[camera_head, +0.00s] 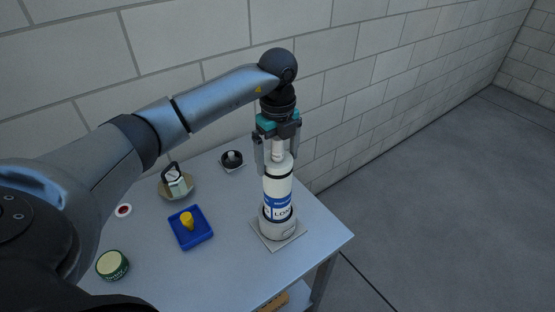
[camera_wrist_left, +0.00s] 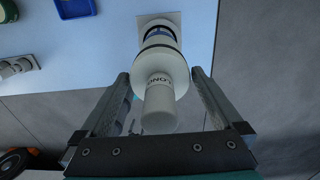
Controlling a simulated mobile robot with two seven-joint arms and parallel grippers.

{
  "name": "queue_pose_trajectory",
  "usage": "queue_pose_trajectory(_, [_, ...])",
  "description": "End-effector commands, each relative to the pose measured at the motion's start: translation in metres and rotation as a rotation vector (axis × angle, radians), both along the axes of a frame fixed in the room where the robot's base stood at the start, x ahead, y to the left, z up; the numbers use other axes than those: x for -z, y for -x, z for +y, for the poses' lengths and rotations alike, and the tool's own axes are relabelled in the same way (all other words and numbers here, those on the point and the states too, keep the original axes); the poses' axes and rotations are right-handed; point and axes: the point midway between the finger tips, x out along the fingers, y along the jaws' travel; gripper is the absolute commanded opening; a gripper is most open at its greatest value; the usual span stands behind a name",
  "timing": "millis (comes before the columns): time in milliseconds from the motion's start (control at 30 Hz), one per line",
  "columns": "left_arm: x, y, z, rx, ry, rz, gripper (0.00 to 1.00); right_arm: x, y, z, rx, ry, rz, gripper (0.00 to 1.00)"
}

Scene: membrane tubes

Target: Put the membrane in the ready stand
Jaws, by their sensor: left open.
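The membrane (camera_head: 278,190) is a tall white tube with a blue and white label. It stands upright on a round white base on a square plate (camera_head: 264,240) near the right end of the table, and also shows in the left wrist view (camera_wrist_left: 160,75). My left gripper (camera_head: 276,160) is open, pointing down, with its fingers on either side of the tube's narrow top. In the left wrist view the fingers (camera_wrist_left: 160,88) show gaps to the narrow end. A dark round stand (camera_head: 232,160) is at the back; I cannot tell which is the ready stand. My right gripper is out of view.
A blue tray (camera_head: 205,236) with a yellow piece (camera_head: 187,220) lies left of the tube. A moka pot (camera_head: 175,180) on a dish, a green tin (camera_head: 112,265) and a small red-and-white disc (camera_head: 123,211) are farther left. A block wall (camera_head: 190,80) stands behind the table.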

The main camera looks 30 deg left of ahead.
Motion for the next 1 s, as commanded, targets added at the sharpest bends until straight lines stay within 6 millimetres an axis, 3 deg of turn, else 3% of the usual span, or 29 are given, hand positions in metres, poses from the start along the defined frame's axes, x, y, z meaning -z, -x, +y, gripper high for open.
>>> queue_pose_trajectory(300, [-0.07,-0.001,0.0,0.0,0.0,-0.007,1.0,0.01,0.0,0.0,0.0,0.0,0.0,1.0])
queue_pose_trajectory(500, [-0.1,0.0,0.0,-0.001,0.0,-0.002,1.0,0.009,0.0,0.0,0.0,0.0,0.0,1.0])
queue_pose_trajectory(700, [-0.11,0.0,0.0,-0.001,0.0,-0.001,1.0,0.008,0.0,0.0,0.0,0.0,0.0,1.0])
queue_pose_trajectory(1000, [-0.111,0.0,0.0,-0.001,0.0,0.0,1.0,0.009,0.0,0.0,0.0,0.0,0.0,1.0])
